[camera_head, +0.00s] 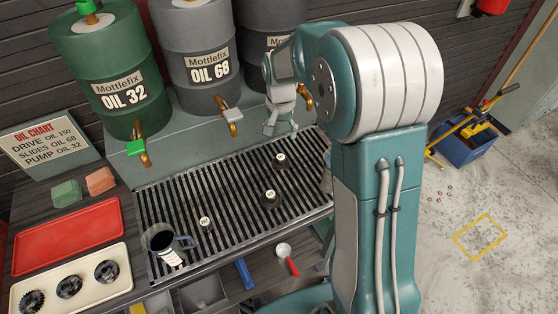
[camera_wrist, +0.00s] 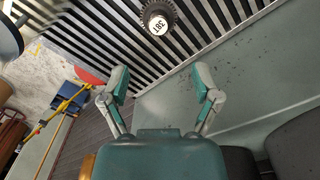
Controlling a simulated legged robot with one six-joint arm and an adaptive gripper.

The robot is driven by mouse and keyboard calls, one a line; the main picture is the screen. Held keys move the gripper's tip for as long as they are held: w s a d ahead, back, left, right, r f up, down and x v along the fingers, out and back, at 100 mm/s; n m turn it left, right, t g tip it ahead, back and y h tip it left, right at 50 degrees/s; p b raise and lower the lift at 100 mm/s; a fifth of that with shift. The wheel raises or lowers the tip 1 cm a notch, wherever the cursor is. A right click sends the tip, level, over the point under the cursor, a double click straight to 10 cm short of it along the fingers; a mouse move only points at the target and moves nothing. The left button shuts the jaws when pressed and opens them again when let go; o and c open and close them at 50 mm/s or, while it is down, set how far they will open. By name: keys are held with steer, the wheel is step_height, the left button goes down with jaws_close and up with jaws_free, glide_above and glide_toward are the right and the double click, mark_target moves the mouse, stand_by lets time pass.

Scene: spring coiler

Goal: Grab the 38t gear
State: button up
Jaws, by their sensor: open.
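The 38t gear (camera_wrist: 158,20) is a dark toothed gear with a white round label. It lies on the slatted grate at the top of the wrist view, its label upside down there. My gripper (camera_wrist: 162,82) is open and empty, with the gear beyond its fingertips and apart from them. In the head view my gripper (camera_head: 281,127) hangs over the back right of the grate. The nearest dark labelled piece (camera_head: 280,160) there appears to be the same gear, but its label is too small to read.
The slatted grate (camera_head: 235,215) also carries two more labelled pieces, (camera_head: 270,198) one in the middle and one further left (camera_head: 206,224), and a jug (camera_head: 160,240). Oil drums (camera_head: 205,65) with taps stand behind. A cream tray (camera_head: 60,275) with gears and a red tray (camera_head: 70,238) lie left.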

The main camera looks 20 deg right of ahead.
mark_target(281, 157)
steer(key=f, duration=0.5)
steer(key=shift+d+f, duration=0.3)
steer(key=shift+d, duration=0.1)
steer(key=f, duration=0.2)
steer(key=a+f, duration=0.1)
steer(key=f, duration=0.2)
steer(key=shift+s+f, duration=0.1)
steer(key=shift+s, duration=0.05)
steer(key=shift+d, duration=0.1)
steer(key=shift+c, duration=0.3)
jaws_close()
